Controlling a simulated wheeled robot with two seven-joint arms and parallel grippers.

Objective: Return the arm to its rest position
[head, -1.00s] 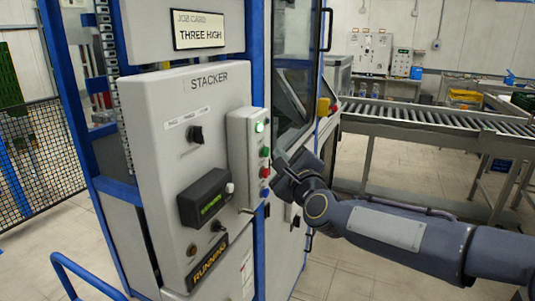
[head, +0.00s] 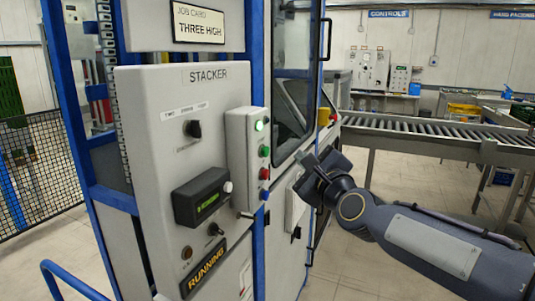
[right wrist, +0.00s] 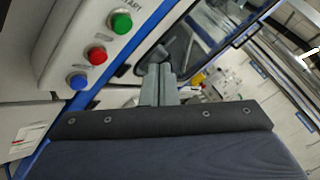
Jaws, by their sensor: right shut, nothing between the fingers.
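My right gripper (head: 308,163) is to the right of the grey button box (head: 237,140) on the stacker panel (head: 155,110), apart from it. In the right wrist view its fingers (right wrist: 158,85) are shut together with nothing between them. My left gripper is not in view.
The blue-framed stacker cabinet with a glazed door (head: 297,80) stands just behind my right gripper. A roller conveyor (head: 430,133) runs across the right. A black mesh fence (head: 40,160) is at the left. Open floor (head: 345,260) lies below my right arm.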

